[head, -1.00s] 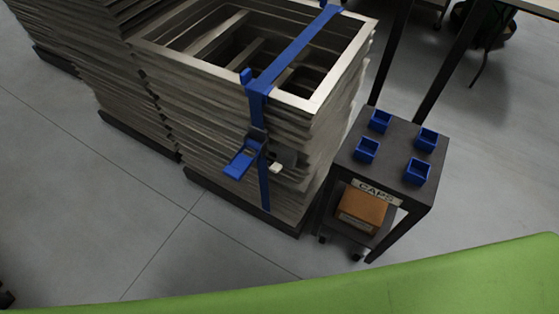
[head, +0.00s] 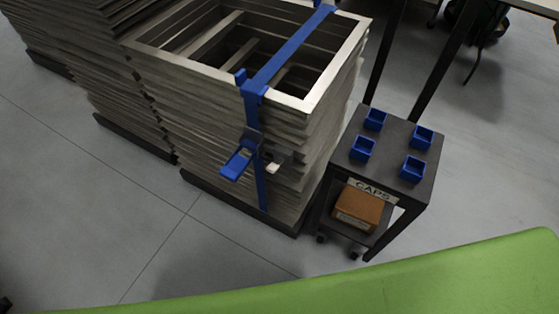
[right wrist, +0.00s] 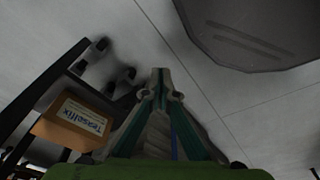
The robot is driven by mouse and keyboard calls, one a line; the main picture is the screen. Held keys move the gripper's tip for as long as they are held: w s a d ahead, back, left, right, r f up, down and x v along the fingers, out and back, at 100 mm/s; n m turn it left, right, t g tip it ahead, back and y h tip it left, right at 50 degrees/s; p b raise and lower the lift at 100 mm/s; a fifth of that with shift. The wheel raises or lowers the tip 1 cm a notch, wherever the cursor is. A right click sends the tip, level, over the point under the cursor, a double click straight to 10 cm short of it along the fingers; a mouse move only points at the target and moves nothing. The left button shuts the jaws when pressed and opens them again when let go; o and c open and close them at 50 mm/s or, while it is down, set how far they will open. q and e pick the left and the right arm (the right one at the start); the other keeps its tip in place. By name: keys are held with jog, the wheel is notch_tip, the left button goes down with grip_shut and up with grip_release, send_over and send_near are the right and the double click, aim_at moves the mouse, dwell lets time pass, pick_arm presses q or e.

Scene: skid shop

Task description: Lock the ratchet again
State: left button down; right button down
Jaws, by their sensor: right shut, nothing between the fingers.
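The ratchet (head: 251,139) sits on a blue strap (head: 261,186) against the front of a tall stack of grey frames (head: 200,120). Its blue handle (head: 237,164) stands out from the strap, angled down and to the left. A small white piece (head: 273,168) shows just right of the ratchet. The strap runs up over the top of the stack. In the right wrist view, my right gripper (right wrist: 160,75) is shut and empty, above the grey floor. The ratchet cannot be made out in that view. Neither gripper shows in the head view.
A dark cart (head: 400,190) marked CAPS stands close right of the stack, with several blue bins (head: 412,168) on top and a brown box (head: 358,206) below. The box also shows in the right wrist view (right wrist: 75,125). Open floor (head: 110,230) lies in front.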

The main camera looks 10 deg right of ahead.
jog(key=w+a+r+t, duration=0.1)
jog(key=w+r, duration=0.2)
jog(key=r, duration=0.5)
jog(key=w+a+r+y, duration=0.1)
jog(key=w+r, duration=0.2)
jog(key=r, duration=0.5)
jog(key=w+a+r+t, duration=0.1)
jog(key=w+r, duration=0.3)
jog(key=r, duration=0.4)
jog(key=w+a+r+n+g+y, duration=0.1)
jog(key=w+a+r+n+y, duration=0.45)
jog(key=a+r, duration=0.2)
jog(key=y, duration=0.3)
send_near(269, 166)
jog(key=shift+n, duration=0.45)
jog(key=v, duration=0.4)
jog(key=shift+a+r, duration=0.1)
jog(key=shift+r, duration=0.15)
jog(key=p+x, duration=0.1)
jog(key=x, duration=0.9)
jog(key=shift+f, duration=0.1)
